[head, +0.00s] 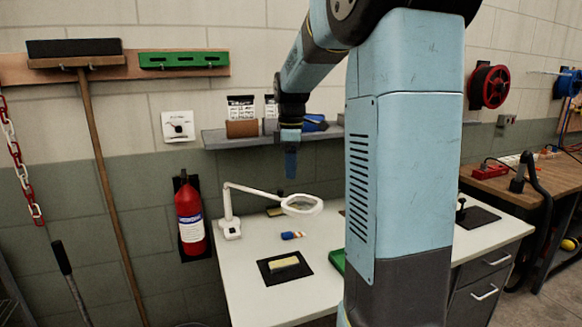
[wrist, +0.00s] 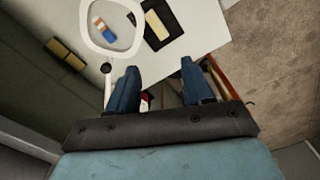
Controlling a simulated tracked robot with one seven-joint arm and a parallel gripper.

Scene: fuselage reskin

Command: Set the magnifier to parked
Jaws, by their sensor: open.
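The white magnifier stands at the left back of the table in the head view, with its base (head: 230,232) near the edge. Its jointed arm reaches right to a ring-shaped lens head (head: 302,205) over the table. The lens head also shows at the upper left of the wrist view (wrist: 84,28). My gripper (head: 290,176) points down above and slightly left of the lens head, apart from it. In the wrist view my gripper (wrist: 159,68) has its two blue fingers spread with nothing between them. The lower part of the magnifier is partly hidden there by my gripper.
A blue, white and orange item (head: 292,235) lies on the table (head: 247,293). A yellow block rests on a black mat (head: 268,278). A shelf (head: 225,140) with rolls is on the wall behind my gripper. A red extinguisher (head: 190,215) hangs left of the table.

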